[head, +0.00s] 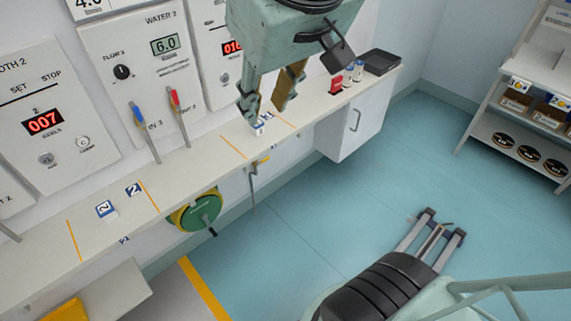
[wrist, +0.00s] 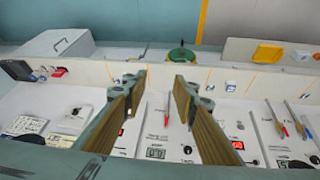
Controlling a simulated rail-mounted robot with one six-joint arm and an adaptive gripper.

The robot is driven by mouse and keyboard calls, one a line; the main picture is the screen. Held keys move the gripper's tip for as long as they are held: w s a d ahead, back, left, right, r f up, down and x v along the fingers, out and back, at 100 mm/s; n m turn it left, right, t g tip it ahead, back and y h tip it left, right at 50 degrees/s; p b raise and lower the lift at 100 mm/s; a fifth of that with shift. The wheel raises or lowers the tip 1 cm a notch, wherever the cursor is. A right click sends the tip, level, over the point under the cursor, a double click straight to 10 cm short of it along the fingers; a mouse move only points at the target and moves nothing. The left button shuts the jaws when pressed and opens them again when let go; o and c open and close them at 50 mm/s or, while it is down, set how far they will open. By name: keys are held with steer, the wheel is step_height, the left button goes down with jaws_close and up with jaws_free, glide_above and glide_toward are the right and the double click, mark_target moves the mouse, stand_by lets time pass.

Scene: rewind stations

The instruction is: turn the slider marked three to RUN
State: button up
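My gripper (head: 268,103) hangs over the bench with its two fingers apart and nothing seen between them; it also shows in the wrist view (wrist: 160,85). In the head view one fingertip overlaps a small blue-and-white marked piece (head: 262,124) on the bench, between two orange lines. This seems to be the slider marked three, but its number and setting are unreadable, and I cannot tell whether the finger touches it. A similar block marked 2 (head: 105,209) lies to the left, beside a blue 2 label (head: 133,190).
A WATER 3 panel (head: 140,55) has blue (head: 143,130) and red (head: 178,115) levers reaching over the bench. A green wheel (head: 197,212) sits below the bench edge. A red item (head: 336,84) and black tray (head: 382,62) stand at the right end.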

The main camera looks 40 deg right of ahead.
steer(key=w+d+f+n+t+p, duration=0.15)
steer(key=w+d, duration=0.45)
steer(key=w, duration=0.7)
steer(key=w+d+t+p, duration=0.3)
steer(key=w+d, duration=0.3)
steer(key=w, duration=0.6)
steer(key=w+d+f+n+t+p, duration=0.1)
steer(key=w+d+t+p, duration=0.35)
steer(key=w, duration=0.85)
steer(key=w+d+f+m+t+y+p, duration=0.1)
steer(key=w+d+f+t+y+p, duration=0.1)
steer(key=d, duration=0.5)
steer(key=shift+d+f+t+y+p, duration=0.3)
steer(key=shift+f+t+y, duration=0.1)
steer(key=shift+f+t, duration=0.35)
steer(key=shift+w+a+r, duration=0.1)
steer(key=w+a+p, duration=0.1)
steer(key=w+p, duration=0.2)
steer(key=w, duration=1)
steer(key=shift+w+a, duration=0.2)
jaws_close()
